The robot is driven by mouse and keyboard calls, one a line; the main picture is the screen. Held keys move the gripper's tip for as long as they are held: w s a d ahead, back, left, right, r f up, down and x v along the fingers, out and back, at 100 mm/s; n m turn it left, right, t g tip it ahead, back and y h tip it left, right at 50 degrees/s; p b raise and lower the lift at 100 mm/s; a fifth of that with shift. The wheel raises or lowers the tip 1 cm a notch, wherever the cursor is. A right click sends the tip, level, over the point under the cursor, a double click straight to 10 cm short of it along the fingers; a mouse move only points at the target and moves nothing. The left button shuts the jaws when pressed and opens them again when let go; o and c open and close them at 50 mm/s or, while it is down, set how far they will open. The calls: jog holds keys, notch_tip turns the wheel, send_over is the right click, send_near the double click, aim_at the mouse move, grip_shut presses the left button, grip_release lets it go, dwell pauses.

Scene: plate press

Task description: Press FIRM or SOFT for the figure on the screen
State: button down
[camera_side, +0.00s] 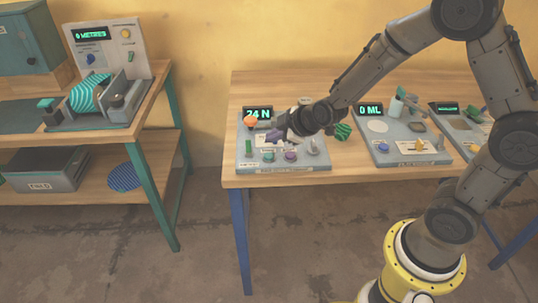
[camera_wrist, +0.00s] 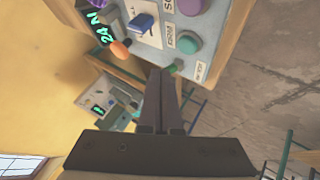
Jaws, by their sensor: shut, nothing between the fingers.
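The press panel (camera_side: 240,160) stands at the left end of the right-hand table. Its screen (camera_side: 257,113) shows a green figure that looks like 24 N; the screen also shows in the wrist view (camera_wrist: 100,30). A green button (camera_side: 268,157) and a purple button (camera_side: 290,156) sit side by side near the panel's front. In the wrist view I see the green button (camera_wrist: 188,43) and the purple button (camera_wrist: 190,6); a label beside the purple one starts with SO. My gripper (camera_wrist: 161,72) is shut and empty. In the side view it hangs above the panel, behind the buttons.
An orange knob (camera_side: 250,121) stands by the screen. A second panel with a 0 ML screen (camera_side: 370,109) and a third panel (camera_side: 446,107) stand to the right. A separate bench at left carries a 0 METRES machine (camera_side: 90,34). Bare tabletop (camera_side: 345,160) lies between the first two panels.

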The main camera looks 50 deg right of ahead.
aim_at(273, 157)
jog(key=shift+f, duration=1.6)
jog(key=shift+f, duration=0.1)
dwell(0.8)
jog(key=shift+f, duration=0.3)
jog(key=shift+f, duration=0.4)
dwell(0.6)
dwell(0.4)
jog(key=shift+r, duration=0.8)
jog(key=shift+r, duration=2.5)
